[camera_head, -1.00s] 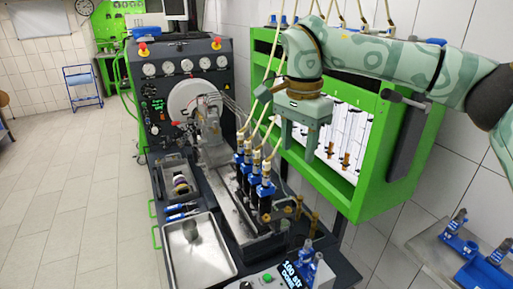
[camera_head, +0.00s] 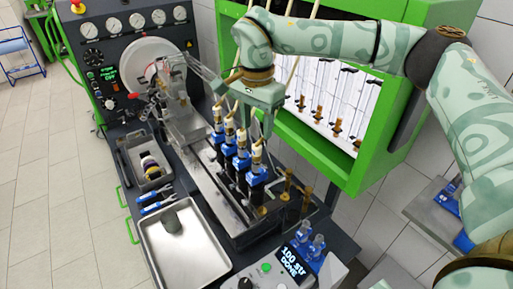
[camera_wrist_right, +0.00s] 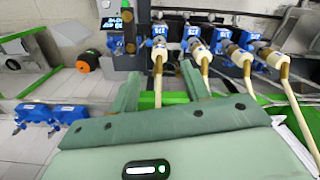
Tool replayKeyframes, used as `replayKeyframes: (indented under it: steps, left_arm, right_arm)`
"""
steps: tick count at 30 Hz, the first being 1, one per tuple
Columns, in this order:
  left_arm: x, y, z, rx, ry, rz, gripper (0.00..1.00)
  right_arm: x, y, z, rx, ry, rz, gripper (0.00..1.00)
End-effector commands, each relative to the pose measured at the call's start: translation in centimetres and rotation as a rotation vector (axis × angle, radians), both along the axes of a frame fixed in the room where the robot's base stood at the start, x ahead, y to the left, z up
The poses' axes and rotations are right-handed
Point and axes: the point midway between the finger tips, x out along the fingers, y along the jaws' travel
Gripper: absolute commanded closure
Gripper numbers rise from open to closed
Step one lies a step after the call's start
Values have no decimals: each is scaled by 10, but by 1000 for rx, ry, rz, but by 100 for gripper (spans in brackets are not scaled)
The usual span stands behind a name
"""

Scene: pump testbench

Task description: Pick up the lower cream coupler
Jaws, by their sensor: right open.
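Several cream couplers sit in a row on blue-topped black injectors in the bench. The lowest cream coupler (camera_head: 257,151) in the head view is nearest the front; its injector is upright below it. My right gripper (camera_head: 256,122) is open above the front end of this row, its fingers pointing down. In the right wrist view the open fingers (camera_wrist_right: 161,72) lie either side of a hose, with the leftmost cream coupler (camera_wrist_right: 158,50) beyond the tips. The fingers do not appear to touch it. My left gripper is not in view.
The neighbouring couplers (camera_head: 241,136) and their hoses stand close by. A green cabinet (camera_head: 330,165) with measuring tubes is right behind the gripper. A metal tray (camera_head: 187,272) and a control box (camera_head: 283,265) are in front.

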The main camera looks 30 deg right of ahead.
Motion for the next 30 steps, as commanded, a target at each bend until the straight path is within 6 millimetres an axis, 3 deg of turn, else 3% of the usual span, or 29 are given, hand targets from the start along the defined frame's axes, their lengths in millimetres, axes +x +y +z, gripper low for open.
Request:
replayKeyframes:
  steps: [8, 15, 24, 29, 30]
  left_arm:
    - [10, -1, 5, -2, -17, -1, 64]
    - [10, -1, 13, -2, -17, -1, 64]
    - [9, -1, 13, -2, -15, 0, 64]
    - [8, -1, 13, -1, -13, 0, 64]
    - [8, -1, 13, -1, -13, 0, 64]
  right_arm:
    - [-1, 0, -27, 1, 3, 0, 53]
    - [0, 0, -64, 0, 2, -1, 53]
    - [0, 0, -72, 1, 0, -1, 53]
    - [0, 0, -72, 1, 0, 0, 98]
    - [0, 0, -72, 0, 0, 0, 100]
